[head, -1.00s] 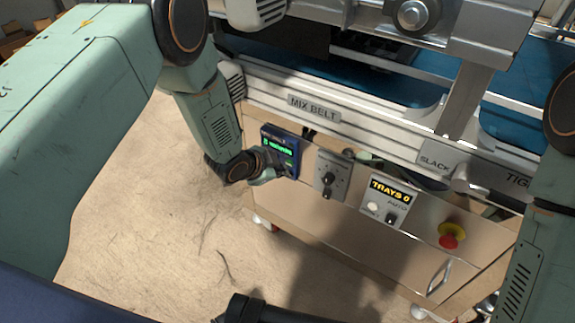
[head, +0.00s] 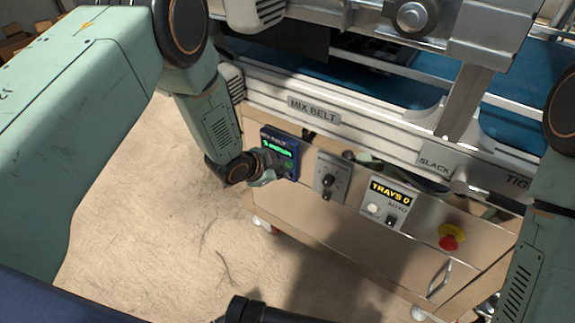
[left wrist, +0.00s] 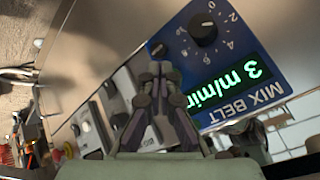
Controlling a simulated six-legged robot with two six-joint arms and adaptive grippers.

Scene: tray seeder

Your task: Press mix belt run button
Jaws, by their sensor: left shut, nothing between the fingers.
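The blue mix belt control box (head: 279,143) hangs on the machine's front, under the MIX BELT sign (head: 313,110). In the left wrist view the box (left wrist: 222,62) shows a black dial knob (left wrist: 204,33) and a green display (left wrist: 231,86) reading 3 m/min. My left gripper (head: 271,179) is at the lower part of the box. In the left wrist view its fingertips (left wrist: 160,68) are together, at the box's edge beside a small dark round part (left wrist: 157,48). I cannot tell whether they touch. No run button shows clearly. My right gripper is out of view.
Right of the box are a grey dial panel (head: 331,169), a white TRAYS panel (head: 386,196) and a red emergency stop (head: 449,242) on yellow. Conveyor rails (head: 390,139) run above. The floor (head: 150,215) at lower left is open.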

